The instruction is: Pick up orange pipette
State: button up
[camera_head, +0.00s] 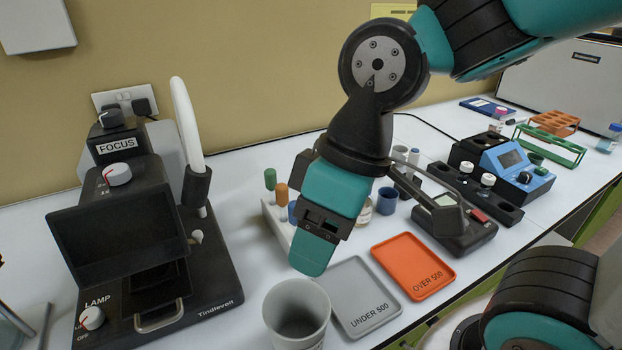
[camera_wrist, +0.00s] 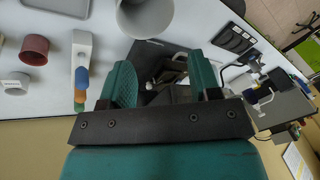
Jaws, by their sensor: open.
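The orange pipette (camera_head: 281,194) stands upright in a white rack (camera_head: 273,221), between a green pipette (camera_head: 270,179) and a blue pipette (camera_head: 292,212). In the wrist view the orange pipette (camera_wrist: 80,96) shows end-on, left of my fingers, with the blue one above it and the green one below it. My gripper (camera_head: 315,250) is to the right and front of the rack in the head view and hides part of it. In the wrist view my gripper (camera_wrist: 165,80) is open, with two green fingers apart and nothing held between them.
A grey cup (camera_head: 297,312) stands below my gripper at the front. A grey tray (camera_head: 355,297) and an orange tray (camera_head: 413,266) lie to the right. A black microscope-like device (camera_head: 140,235) fills the left. A blue cup (camera_head: 387,200) stands behind the trays.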

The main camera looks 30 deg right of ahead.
jog(key=w+d+r+n+h+p, duration=0.2)
jog(key=w+r+n+p, duration=0.2)
jog(key=w+n, duration=0.5)
jog(key=n+h+p, duration=0.2)
jog(key=n+p, duration=0.3)
jog(key=n, duration=0.3)
send_over(282, 199)
jog(key=w, duration=0.1)
jog(key=shift+n, duration=0.3)
jog(key=f, duration=0.4)
jog(key=f+p, duration=0.1)
jog(key=f, duration=0.2)
jog(key=f+p, duration=0.1)
jog(key=f, duration=0.3)
jog(key=shift+w+d+f, duration=0.1)
jog(key=shift+d+f, duration=0.25)
jog(key=shift+d, duration=0.05)
jog(key=shift+a+f+p, duration=0.15)
jog(key=shift+f+p, duration=1)
jog(key=shift+f, duration=1.45)
jog(key=c, duration=1)
